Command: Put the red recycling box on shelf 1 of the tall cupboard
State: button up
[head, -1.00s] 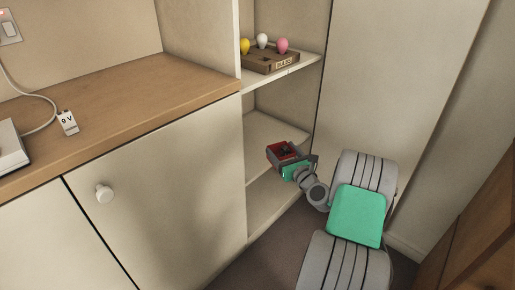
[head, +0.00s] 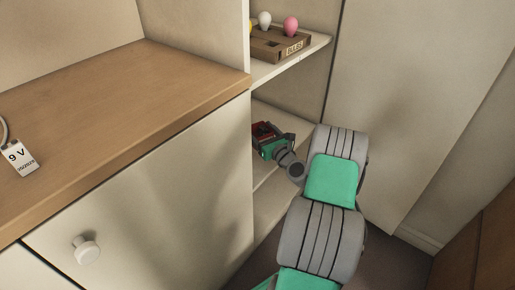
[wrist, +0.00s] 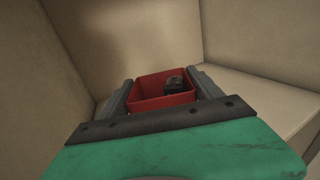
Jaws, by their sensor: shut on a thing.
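The red recycling box (wrist: 146,104) is an open-topped box with a small dark object (wrist: 175,85) inside. My gripper (wrist: 163,92) is shut on it, one finger at each side in the wrist view. In the head view my gripper (head: 275,145) and the box (head: 262,130) are inside the tall cupboard (head: 293,117), at the middle shelf (head: 290,122), below the shelf with the bulbs. The cupboard's near side panel partly hides the box. I cannot tell whether the box touches the shelf.
The upper shelf (head: 318,43) holds a brown box labelled for bulbs (head: 272,44), with coloured bulbs on it. A lower shelf (head: 270,215) looks empty. A wooden counter (head: 120,100) over a cabinet with a white knob (head: 86,250) stands at left.

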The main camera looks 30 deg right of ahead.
jog(key=f, duration=0.1)
jog(key=f+b, duration=0.1)
jog(key=f, duration=0.1)
jog(key=d+f+b, duration=0.1)
jog(key=f, duration=0.1)
jog(key=shift+s+d+f, duration=0.1)
jog(key=shift+s+f, duration=0.1)
jog(key=shift+s, duration=0.1)
jog(key=shift+f, duration=0.3)
jog(key=o, duration=1.5)
jog(key=shift+o, duration=0.2)
jog(key=shift+r, duration=0.25)
jog(key=s+a, duration=0.1)
jog(key=s, duration=1.1)
jog(key=shift+p, duration=0.35)
